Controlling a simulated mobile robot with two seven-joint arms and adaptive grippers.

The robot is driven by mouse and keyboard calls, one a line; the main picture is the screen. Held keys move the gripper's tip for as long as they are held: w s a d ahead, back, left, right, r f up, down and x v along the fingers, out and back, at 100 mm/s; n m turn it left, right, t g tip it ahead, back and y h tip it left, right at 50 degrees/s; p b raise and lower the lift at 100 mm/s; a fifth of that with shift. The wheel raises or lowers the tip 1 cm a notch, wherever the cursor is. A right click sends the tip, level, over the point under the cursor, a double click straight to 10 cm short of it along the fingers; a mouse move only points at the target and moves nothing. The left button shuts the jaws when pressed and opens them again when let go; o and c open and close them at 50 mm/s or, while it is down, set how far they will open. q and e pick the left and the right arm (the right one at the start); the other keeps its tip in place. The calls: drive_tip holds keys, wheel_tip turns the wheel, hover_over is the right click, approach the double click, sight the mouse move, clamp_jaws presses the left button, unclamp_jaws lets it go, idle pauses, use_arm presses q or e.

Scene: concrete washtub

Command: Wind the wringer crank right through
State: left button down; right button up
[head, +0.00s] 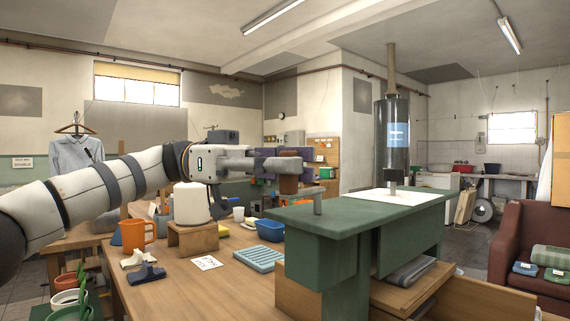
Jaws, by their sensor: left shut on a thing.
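The crank has an upright brown handle (289,185) and a grey arm (306,190) that runs right to a short grey post (317,206). The post stands on the left end of the green bench-like stand (350,222). My left gripper (288,168) reaches in from the left, level, and is shut on the brown handle. Its fingers hide the upper part of the handle. My right gripper is not in view.
A blue bowl (270,230), a light-blue ribbed tray (258,259), an orange mug (138,236) and a small wooden stool (193,239) with a white container (191,204) stand on the wooden table left of the stand.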

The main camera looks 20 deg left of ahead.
use_arm(q)
drive_tip(key=shift+d+f, duration=0.1)
drive_tip(key=shift+f, duration=0.3)
drive_tip(key=c, duration=1.6)
unclamp_jaws()
drive_tip(key=shift+o, duration=0.8)
drive_tip(key=shift+r, duration=0.2)
drive_tip(key=w+a, duration=0.1)
drive_tip(key=a, duration=0.6)
drive_tip(key=shift+w+a, duration=0.15)
drive_tip(key=shift+a, duration=0.1)
